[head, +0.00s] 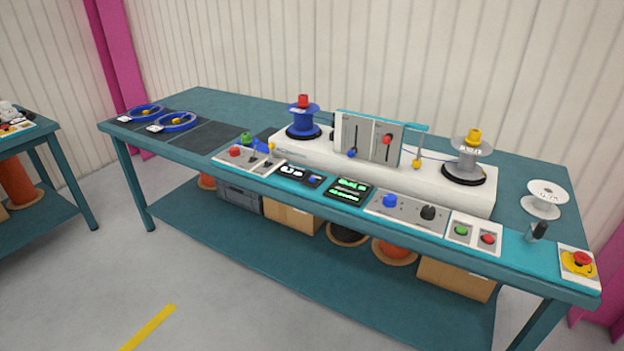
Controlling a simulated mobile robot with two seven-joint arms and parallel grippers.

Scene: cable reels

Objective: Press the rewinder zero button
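The rewinder (440,190) is a long white unit on the teal workbench (225,110), with a blue reel (303,118) on its left end and a pale grey reel (472,155) on its right end. Controls line the bench's front edge. A dark counter display (293,172) has a small blue button (315,180) at its right. A green-lit screen (348,190) sits beside it. Labels are too small to read, so I cannot tell for sure which button is zero. Neither of my grippers shows in the head view.
A panel with a blue knob (390,201) and black knob (428,212), a green button (461,230), a red button (488,239) and an emergency stop (582,259) continue rightward. Blue cable coils (176,121) lie at the left. Floor in front is clear.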

